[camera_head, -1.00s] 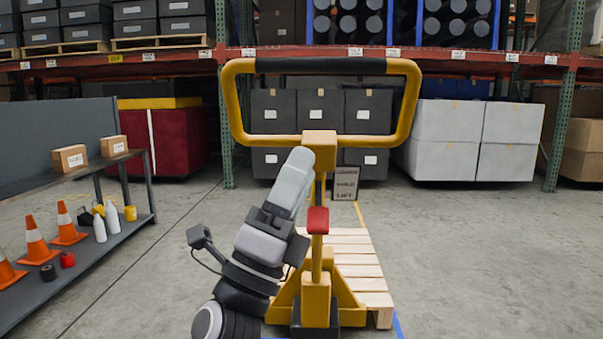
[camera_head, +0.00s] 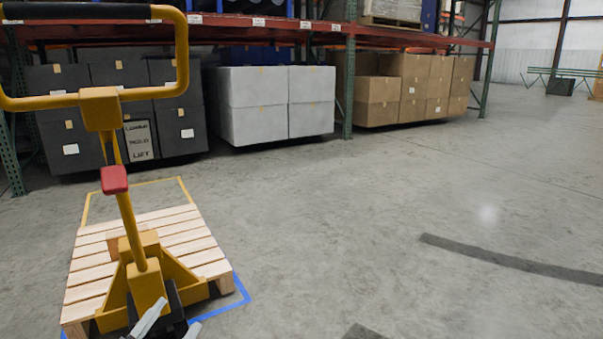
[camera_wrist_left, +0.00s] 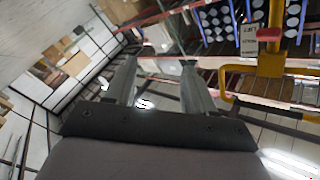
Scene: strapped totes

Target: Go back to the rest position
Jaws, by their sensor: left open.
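My left gripper (camera_head: 172,322) shows only by its pale fingertips at the bottom edge of the head view, in front of the foot of the yellow pallet jack (camera_head: 147,285). In the left wrist view the two fingers of my left gripper (camera_wrist_left: 158,84) stand apart with nothing between them. The jack's yellow handle loop (camera_head: 182,50) and red lever (camera_head: 114,180) are free of the gripper. The jack also shows in the left wrist view (camera_wrist_left: 272,62), tilted, to the right of the fingers. My right gripper is not in view.
The jack stands at a wooden pallet (camera_head: 195,243) on a blue-marked floor spot. Dark totes (camera_head: 180,135), pale grey boxes (camera_head: 262,100) and cardboard boxes (camera_head: 375,100) sit under the red-beamed rack (camera_head: 345,42). The concrete floor on the right is open.

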